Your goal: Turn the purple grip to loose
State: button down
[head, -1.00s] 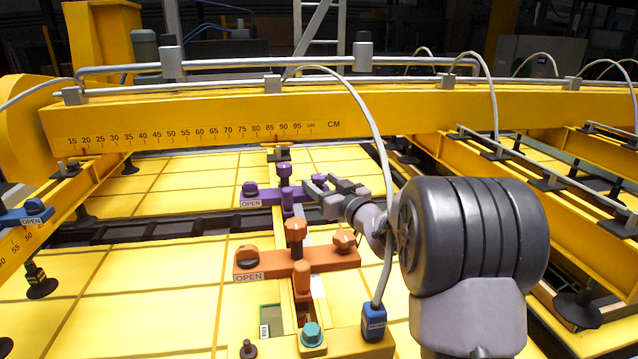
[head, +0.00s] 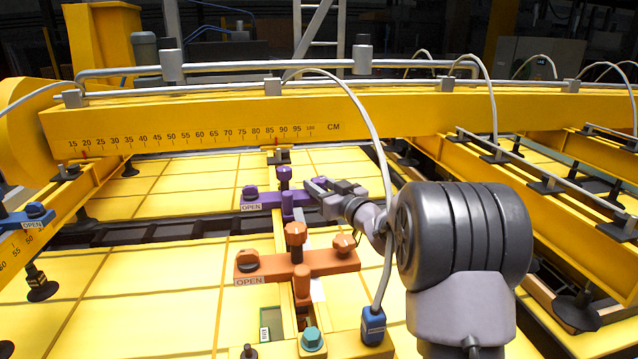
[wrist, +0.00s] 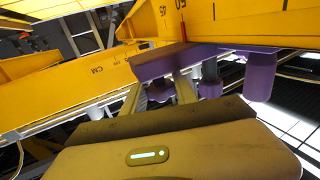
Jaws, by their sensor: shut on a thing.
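The purple clamp bar (head: 265,198) lies across the yellow beam in the head view, with an OPEN label (head: 251,207) under its left end. A purple knob (head: 284,173) stands upright at its middle. My gripper (head: 318,186) is at the bar's right end, shut on the purple grip there. The jaws and my wrist mostly hide that grip, so its turned angle cannot be read.
An orange clamp bar (head: 318,262) with knobs sits just nearer than the purple one. A grey cable (head: 380,140) arches down close beside my arm to a blue connector (head: 373,325). A long yellow beam (head: 220,118) with a centimetre scale crosses behind.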

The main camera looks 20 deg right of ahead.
jog(key=n+g+y+p, duration=0.1)
jog(key=n+y+p, duration=0.1)
jog(key=y, duration=0.1)
jog(key=n+g+y+p, duration=0.1)
jog(key=n+y+p, duration=0.1)
jog(key=y+p, duration=0.1)
jog(key=shift+d+r+g+p, duration=0.1)
jog(key=shift+r+g+p, duration=0.1)
jog(key=shift+g+p, duration=0.1)
jog(key=n+g+y+p, duration=0.2)
jog(key=y+p, duration=0.1)
jog(key=shift+f+n, duration=0.15)
jog(key=shift+n, duration=0.25)
jog(key=shift+g+y, duration=0.4)
jog(key=c, duration=1)
grip_release()
jog(key=shift+o, duration=0.2)
jog(key=v, duration=1.7)
jog(key=shift+s, duration=0.2)
